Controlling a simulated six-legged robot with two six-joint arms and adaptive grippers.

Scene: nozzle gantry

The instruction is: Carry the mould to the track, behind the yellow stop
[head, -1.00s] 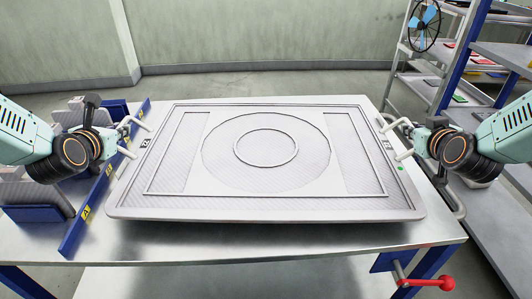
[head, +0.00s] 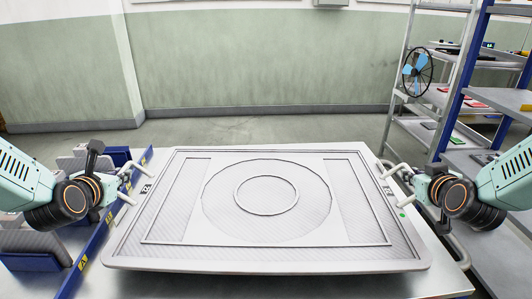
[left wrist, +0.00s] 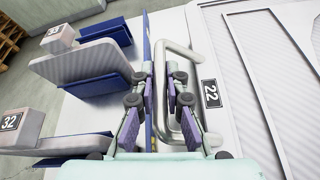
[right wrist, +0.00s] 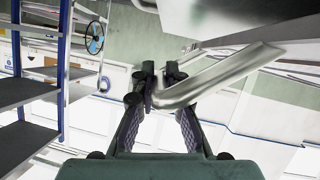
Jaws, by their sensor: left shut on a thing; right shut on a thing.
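The mould (head: 320,231) is a large pale grey rectangular plate with a ring pattern and a green dot at its right edge. It lies level over the metal table; whether it touches the top cannot be told. My left gripper (head: 126,184) is shut on its left bar handle, which shows in the left wrist view (left wrist: 187,120) beside a plate marked 22. My right gripper (head: 406,176) is shut on the right handle, seen in the right wrist view (right wrist: 215,77). I cannot make out the track or the yellow stop.
A blue rail (head: 93,243) with yellow labels runs along the table's left side. Left of it are grey numbered blocks in blue holders (left wrist: 103,62). Shelving (head: 440,120) with a blue-bladed fan wheel (head: 417,71) stands at the right. Floor is open between table and back wall.

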